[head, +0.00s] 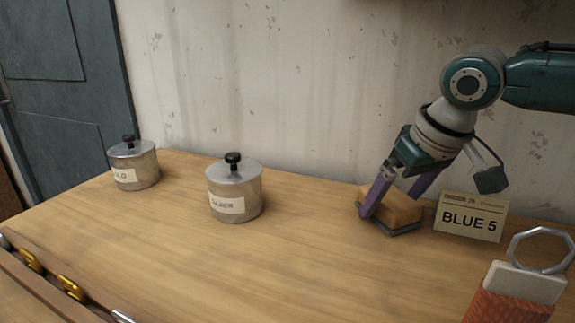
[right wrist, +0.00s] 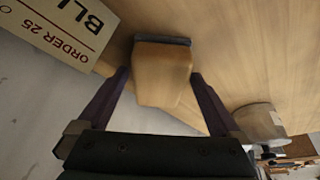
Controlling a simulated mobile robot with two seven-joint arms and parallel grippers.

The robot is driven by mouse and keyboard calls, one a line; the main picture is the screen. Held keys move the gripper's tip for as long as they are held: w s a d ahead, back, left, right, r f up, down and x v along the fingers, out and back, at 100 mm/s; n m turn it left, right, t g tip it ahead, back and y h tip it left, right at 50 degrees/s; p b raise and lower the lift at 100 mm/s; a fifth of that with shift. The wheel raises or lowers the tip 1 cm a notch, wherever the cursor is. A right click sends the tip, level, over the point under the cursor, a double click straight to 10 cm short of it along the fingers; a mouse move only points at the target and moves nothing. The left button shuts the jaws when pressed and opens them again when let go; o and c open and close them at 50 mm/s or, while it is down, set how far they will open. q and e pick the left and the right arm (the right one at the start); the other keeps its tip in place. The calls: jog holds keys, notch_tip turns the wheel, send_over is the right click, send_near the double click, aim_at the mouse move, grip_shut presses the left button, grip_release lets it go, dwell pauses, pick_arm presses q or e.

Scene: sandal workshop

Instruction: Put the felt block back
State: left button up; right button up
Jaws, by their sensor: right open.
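The felt block (head: 400,208) is a tan wooden block with a dark grey felt layer on its underside. It rests on the bench near the wall, beside the order card. My right gripper (head: 388,214) is open, with its purple fingers on either side of the block. In the right wrist view the block (right wrist: 162,72) lies between the two spread fingers (right wrist: 163,85), with gaps visible at the fingertips. Its dark felt edge faces away from the gripper there. My left gripper is in neither view.
An order card (head: 470,217) reading "BLUE 5" stands just right of the block. Two lidded metal pots, one (head: 134,165) left and one (head: 234,190) mid-bench, stand along the back. An orange holder (head: 508,296) and a metal ring (head: 541,250) are at front right. The middle bench is clear.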

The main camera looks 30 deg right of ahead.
jog(key=p+v, duration=0.2)
jog(key=v, duration=0.9)
jog(key=shift+r, duration=0.3)
jog(key=shift+s, duration=0.15)
